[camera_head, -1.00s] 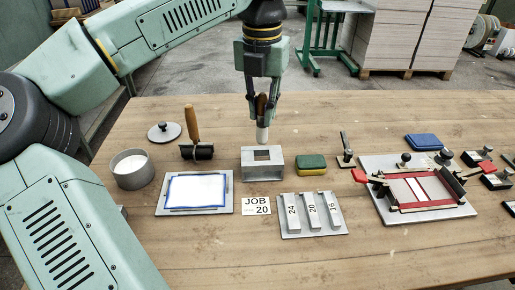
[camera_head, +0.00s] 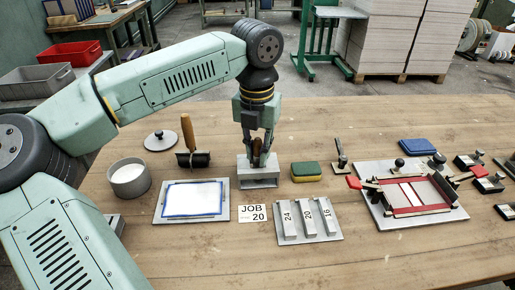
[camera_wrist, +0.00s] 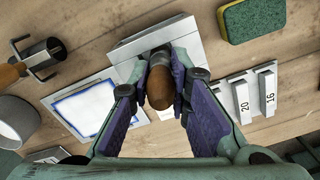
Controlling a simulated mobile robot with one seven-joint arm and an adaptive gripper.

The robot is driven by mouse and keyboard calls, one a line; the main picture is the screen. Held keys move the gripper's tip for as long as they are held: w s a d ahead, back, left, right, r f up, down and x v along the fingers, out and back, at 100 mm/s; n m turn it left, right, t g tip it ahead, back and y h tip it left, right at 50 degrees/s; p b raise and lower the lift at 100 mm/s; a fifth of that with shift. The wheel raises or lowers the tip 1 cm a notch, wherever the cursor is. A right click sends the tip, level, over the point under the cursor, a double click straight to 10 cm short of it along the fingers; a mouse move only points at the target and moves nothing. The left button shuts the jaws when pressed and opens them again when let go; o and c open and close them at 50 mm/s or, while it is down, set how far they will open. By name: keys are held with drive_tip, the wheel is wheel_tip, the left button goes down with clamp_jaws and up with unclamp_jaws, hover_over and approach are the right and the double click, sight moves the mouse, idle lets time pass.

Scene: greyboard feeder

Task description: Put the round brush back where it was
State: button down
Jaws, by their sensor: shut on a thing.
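The round brush shows its brown wooden handle (camera_wrist: 160,88) end-on in the wrist view, between the two fingers. My gripper (camera_head: 258,163) is shut on this handle, pointing straight down over the metal block (camera_head: 258,181). In the wrist view the block (camera_wrist: 125,52) lies behind the brush, and my gripper (camera_wrist: 160,82) partly covers it. The block's square opening is mostly covered by the fingers and handle. The brush's pale lower end is not visible in the head view; it appears to be at or inside the opening, but how deep I cannot tell.
A green and yellow sponge (camera_head: 306,172) stands right of the block. A roller with a wooden handle (camera_head: 189,140) is to the left, with a blue-edged pad (camera_head: 194,199) in front. A JOB 20 card (camera_head: 252,213) and numbered bars (camera_head: 306,218) lie in front.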

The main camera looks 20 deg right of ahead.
drive_tip(key=c, duration=1.5)
unclamp_jaws()
drive_tip(key=r, duration=1.2)
drive_tip(key=shift+s+a+r+b, duration=0.15)
drive_tip(key=shift+s+r+b, duration=0.05)
drive_tip(key=shift+b, duration=0.1)
